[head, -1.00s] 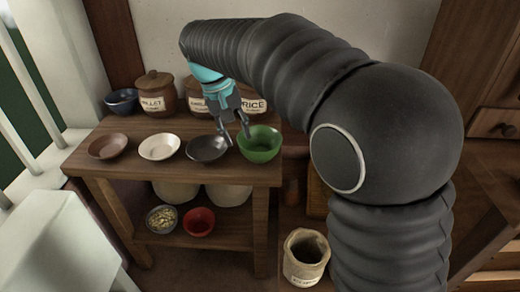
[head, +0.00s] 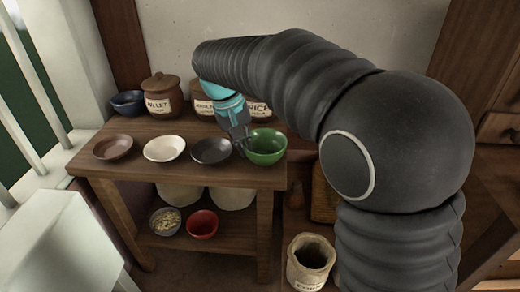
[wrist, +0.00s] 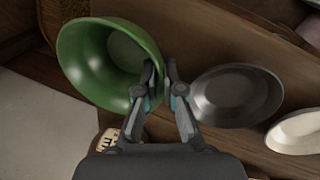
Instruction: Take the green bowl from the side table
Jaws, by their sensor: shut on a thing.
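The green bowl (head: 266,148) stands upright at the right end of the top of the wooden side table (head: 185,177), near its front right corner. My gripper (head: 243,146) is at the bowl's left rim. In the wrist view the green bowl (wrist: 88,62) fills the upper left, with its rim between the two fingertips of my gripper (wrist: 163,75). The gripper is shut on that rim, one finger inside the bowl and one outside. The bowl appears to rest on the tabletop.
A dark bowl (head: 212,151) sits close left of the gripper, then a white bowl (head: 164,148) and a brown bowl (head: 113,147). Labelled jars (head: 162,97) and a blue bowl (head: 128,102) line the back. A red bowl (head: 202,224) is on the lower shelf.

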